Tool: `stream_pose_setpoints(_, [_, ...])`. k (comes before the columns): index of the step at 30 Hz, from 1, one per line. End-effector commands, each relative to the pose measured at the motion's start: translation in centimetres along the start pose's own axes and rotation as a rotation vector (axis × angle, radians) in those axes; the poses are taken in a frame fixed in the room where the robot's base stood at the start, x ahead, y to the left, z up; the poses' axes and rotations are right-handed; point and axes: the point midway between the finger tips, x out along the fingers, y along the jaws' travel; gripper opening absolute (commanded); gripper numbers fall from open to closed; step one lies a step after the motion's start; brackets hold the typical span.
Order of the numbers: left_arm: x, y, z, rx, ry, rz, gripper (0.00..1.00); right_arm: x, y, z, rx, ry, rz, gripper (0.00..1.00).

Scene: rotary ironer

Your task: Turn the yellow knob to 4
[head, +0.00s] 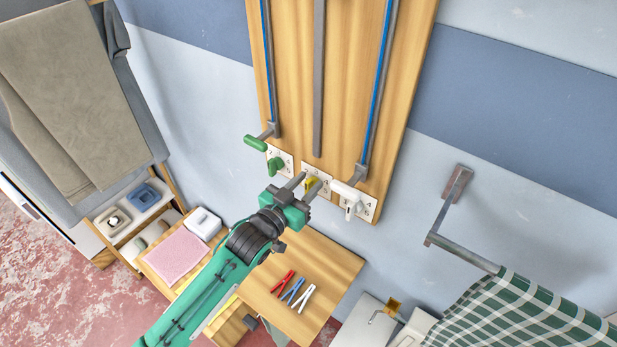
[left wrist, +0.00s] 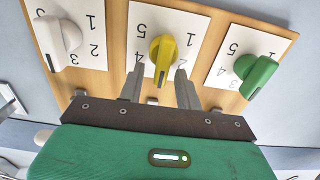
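The yellow knob (head: 312,184) sits on the middle white number plate at the foot of the wooden board. In the left wrist view the yellow knob (left wrist: 163,52) has its narrow pointer end downward, on the side where 3 would be; that numeral is hidden there. A 4 shows just left of the pointer and a 5 above it. My left gripper (head: 304,186) is at the knob. In the left wrist view my left gripper (left wrist: 160,82) is open, its fingers on either side of the pointer with gaps showing. My right gripper is out of view.
A green knob (head: 275,166) and a white knob (head: 353,207) flank it closely on their own plates. Below is a small wooden table (head: 318,262) with coloured clothespins (head: 292,290).

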Motion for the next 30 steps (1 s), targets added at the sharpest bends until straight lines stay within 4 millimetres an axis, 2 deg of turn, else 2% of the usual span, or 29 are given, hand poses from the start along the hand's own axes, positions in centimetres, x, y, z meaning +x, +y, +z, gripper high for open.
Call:
stream_pose_setpoints(4, [0.97, -0.02, 0.00, 0.000, -0.002, 0.000, 0.35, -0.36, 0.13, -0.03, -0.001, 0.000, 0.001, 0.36])
stream_pose_setpoints(13, [1.18, 0.01, 0.05, 0.001, -0.001, 0.000, 0.35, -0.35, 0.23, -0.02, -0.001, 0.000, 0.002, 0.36])
stream_pose_setpoints(14, [1.18, 0.01, 0.04, 0.001, -0.001, 0.000, 0.33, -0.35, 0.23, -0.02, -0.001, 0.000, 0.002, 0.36])
stream_pose_setpoints(19, [1.16, 0.00, 0.06, 0.001, -0.001, 0.000, 0.00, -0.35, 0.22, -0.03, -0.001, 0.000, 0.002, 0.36])
stream_pose_setpoints(30, [1.13, 0.07, 0.25, 0.022, -0.006, 0.000, 0.00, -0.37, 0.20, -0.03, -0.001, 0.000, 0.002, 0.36])
